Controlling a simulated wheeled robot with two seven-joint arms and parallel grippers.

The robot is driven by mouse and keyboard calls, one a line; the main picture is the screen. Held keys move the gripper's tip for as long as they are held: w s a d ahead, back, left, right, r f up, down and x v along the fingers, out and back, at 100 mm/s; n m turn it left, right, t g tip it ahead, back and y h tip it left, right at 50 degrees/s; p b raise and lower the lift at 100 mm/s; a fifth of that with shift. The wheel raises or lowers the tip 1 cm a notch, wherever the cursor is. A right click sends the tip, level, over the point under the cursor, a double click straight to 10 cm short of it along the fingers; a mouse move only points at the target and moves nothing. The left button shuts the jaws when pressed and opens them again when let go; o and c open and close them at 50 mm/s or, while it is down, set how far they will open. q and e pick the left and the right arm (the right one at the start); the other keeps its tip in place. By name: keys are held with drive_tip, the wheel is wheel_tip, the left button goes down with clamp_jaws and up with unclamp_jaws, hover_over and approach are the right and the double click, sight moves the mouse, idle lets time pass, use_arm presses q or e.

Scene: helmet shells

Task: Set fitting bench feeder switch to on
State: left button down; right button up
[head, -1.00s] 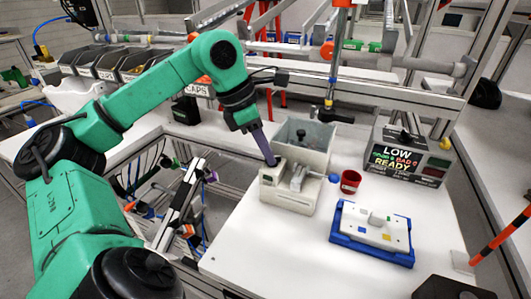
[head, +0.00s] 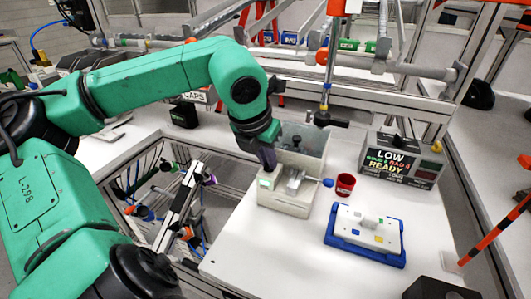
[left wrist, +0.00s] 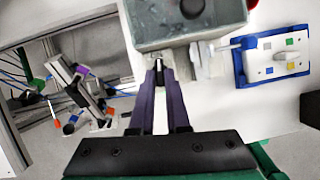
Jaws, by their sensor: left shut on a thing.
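The feeder (head: 285,200) is a pale grey box with a grey hopper at its back, standing on the white bench. My left gripper (head: 269,166) reaches down to its left front top edge. In the left wrist view, the purple fingers of the left gripper (left wrist: 159,75) are shut on a small switch (left wrist: 158,65) at the feeder's edge. The fingers hide most of the switch, so I cannot tell its position. The feeder body (left wrist: 205,60) shows beside the fingers. My right gripper is not in view.
A blue tray (head: 337,238) with a white plate, a red cup (head: 345,185) and a grey sign box (head: 402,160) reading LOW and READY stand right of the feeder. A blue-knobbed lever (head: 328,183) sticks out of its right side. The bench front is clear.

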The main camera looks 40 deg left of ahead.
use_arm(q)
drive_tip(key=shift+w+r+n, duration=0.2)
drive_tip(key=shift+r+n, duration=0.05)
drive_tip(key=shift+n, duration=0.45)
drive_tip(key=shift+y, duration=0.3)
drive_tip(key=c, duration=0.9)
unclamp_jaws()
drive_tip(key=shift+f, duration=0.15)
drive_tip(key=v, duration=1.4)
drive_tip(key=shift+r+b, duration=0.3)
drive_tip(key=shift+b, duration=0.05)
